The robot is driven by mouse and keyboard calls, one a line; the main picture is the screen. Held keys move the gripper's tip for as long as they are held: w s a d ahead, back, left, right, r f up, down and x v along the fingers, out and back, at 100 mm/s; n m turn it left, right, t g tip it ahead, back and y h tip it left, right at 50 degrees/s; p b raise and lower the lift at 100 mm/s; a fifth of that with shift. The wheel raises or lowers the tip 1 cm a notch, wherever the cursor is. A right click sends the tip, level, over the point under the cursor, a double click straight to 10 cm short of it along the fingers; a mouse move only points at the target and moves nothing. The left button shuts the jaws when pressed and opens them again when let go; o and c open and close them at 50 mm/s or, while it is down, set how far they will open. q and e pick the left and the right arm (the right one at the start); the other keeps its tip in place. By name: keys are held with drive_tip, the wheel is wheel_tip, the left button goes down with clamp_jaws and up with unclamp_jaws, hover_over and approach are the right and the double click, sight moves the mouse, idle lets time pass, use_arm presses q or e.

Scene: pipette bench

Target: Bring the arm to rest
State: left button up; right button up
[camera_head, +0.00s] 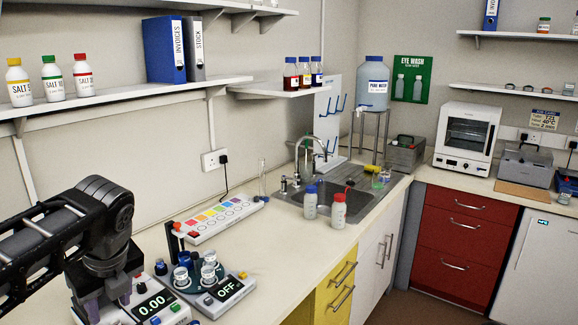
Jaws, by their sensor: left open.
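My left arm comes in from the left edge, black with a grey wrist. My left gripper (103,297) points down at the front left of the bench, beside the balance (182,311), whose display reads 0.00. It is open, and I see nothing held in it. Its fingertips are partly hidden at the bottom of the view, and I cannot tell whether they touch anything. My right gripper is not in view.
A device reading OFF (231,290), with several small vessels, stands just right of the balance. Behind it lies a white strip with coloured patches (218,214). The bench front is clear.

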use_arm(q)
drive_tip(key=w+d+f+n+t+h, duration=0.4)
drive_tip(key=w+d+f+n, duration=0.3)
drive_tip(key=w+d+n, duration=0.3)
drive_tip(key=d+f+n+h+b, duration=0.25)
drive_tip(key=d+f, duration=0.25)
drive_tip(key=f, duration=0.4)
drive_tip(key=d+f+n+h+b, duration=0.1)
drive_tip(key=d+f+n, duration=0.35)
drive_tip(key=f, duration=0.45)
drive_tip(key=s+d+f+n+g+b, duration=0.15)
drive_tip(key=s+f+n, duration=0.3)
drive_tip(key=f, duration=0.45)
drive_tip(key=s+d+f+n+b, duration=0.1)
drive_tip(key=s+d+f+n, duration=0.3)
drive_tip(key=f, duration=0.5)
drive_tip(key=s+d+f+n+g+b, duration=0.1)
drive_tip(key=s+f+g+b, duration=0.3)
drive_tip(key=s+f, duration=1.2)
drive_tip(key=s, duration=0.4)
drive_tip(key=shift+f, duration=0.15)
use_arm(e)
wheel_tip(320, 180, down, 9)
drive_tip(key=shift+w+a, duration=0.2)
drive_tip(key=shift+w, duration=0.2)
